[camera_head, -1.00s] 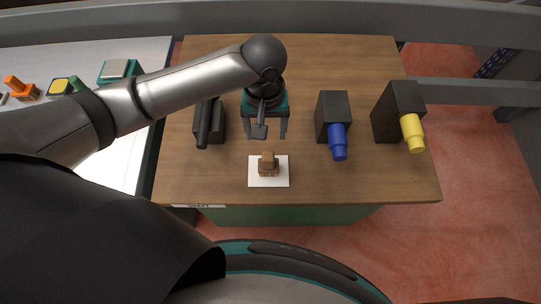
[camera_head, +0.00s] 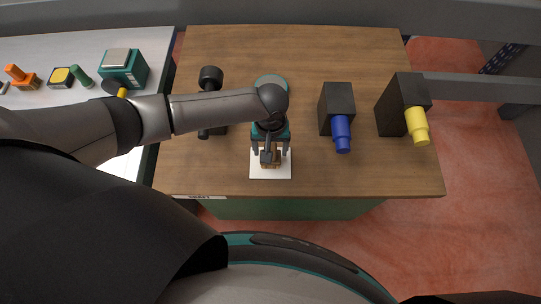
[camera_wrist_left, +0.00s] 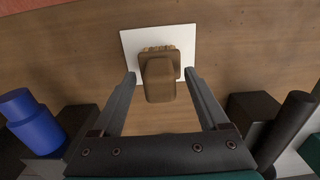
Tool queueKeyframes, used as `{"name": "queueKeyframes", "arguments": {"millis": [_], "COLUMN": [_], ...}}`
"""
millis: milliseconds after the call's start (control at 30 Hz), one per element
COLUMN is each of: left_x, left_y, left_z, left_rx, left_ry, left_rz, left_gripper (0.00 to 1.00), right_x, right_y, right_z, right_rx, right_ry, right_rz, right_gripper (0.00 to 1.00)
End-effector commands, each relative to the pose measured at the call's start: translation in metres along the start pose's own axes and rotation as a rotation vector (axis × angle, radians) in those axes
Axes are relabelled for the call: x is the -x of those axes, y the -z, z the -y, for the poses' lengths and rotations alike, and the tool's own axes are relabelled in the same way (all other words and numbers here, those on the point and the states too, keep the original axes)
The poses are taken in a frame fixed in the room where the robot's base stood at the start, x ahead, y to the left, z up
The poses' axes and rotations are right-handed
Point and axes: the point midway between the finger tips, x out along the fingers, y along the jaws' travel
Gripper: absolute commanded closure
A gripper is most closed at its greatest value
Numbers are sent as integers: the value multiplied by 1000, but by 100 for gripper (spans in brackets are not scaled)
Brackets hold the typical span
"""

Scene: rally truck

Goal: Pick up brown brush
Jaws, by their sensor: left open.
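The brown brush (camera_head: 270,160) sits on a white square (camera_head: 270,174) near the front edge of the wooden table. In the left wrist view the brush (camera_wrist_left: 159,77) has a brown block-shaped body, with lighter bristles showing at its far edge. My left gripper (camera_head: 270,152) is open over the brush. In the left wrist view its two fingers (camera_wrist_left: 160,76) stand on either side of the brush, with a gap visible on both sides. My arm and gripper partly hide the brush in the head view. My right gripper is not in view.
A black block with a blue cylinder (camera_head: 342,134) and one with a yellow cylinder (camera_head: 416,125) stand to the right. A black holder with a dark cylinder (camera_head: 210,78) stands left. A grey side table (camera_head: 100,50) holds several small items. The table's right front is clear.

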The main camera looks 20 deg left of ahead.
Motion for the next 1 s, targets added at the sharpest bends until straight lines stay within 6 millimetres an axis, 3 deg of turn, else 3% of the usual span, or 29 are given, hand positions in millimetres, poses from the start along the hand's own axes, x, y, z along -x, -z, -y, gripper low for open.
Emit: {"name": "queueKeyframes", "arguments": {"millis": [333,1000], "left_x": [-7,-7], "left_y": [0,0], "left_z": [0,0], "left_rx": [0,0], "left_ry": [-1,0], "left_rz": [-1,-1], "left_gripper": [22,98], "right_x": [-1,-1], "right_y": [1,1], "right_z": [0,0], "right_rx": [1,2], "right_ry": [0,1], "right_rz": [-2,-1], "right_gripper": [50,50]}}
